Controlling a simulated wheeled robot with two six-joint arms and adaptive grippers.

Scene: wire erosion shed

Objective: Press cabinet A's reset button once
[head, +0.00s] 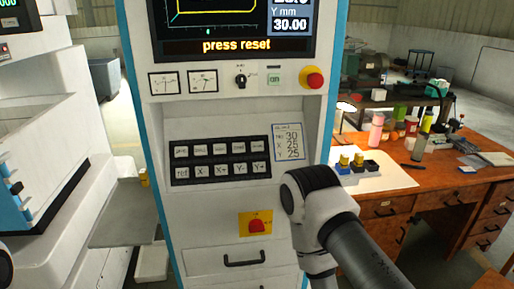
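A white machine cabinet (228,121) with blue edges fills the middle of the head view. Its screen (232,45) reads "press reset" in yellow letters. I see no letter A on the cabinet. My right arm (320,195) comes in from the lower right and bends in front of the cabinet's lower right side. Its gripper is out of view, and so is my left gripper.
A red mushroom button (314,79), a small green button (274,79), a black knob (240,81) and two dials line the strip under the screen. A red switch (257,226) on a yellow plate sits lower. A cluttered wooden desk (460,190) stands right, another white machine left.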

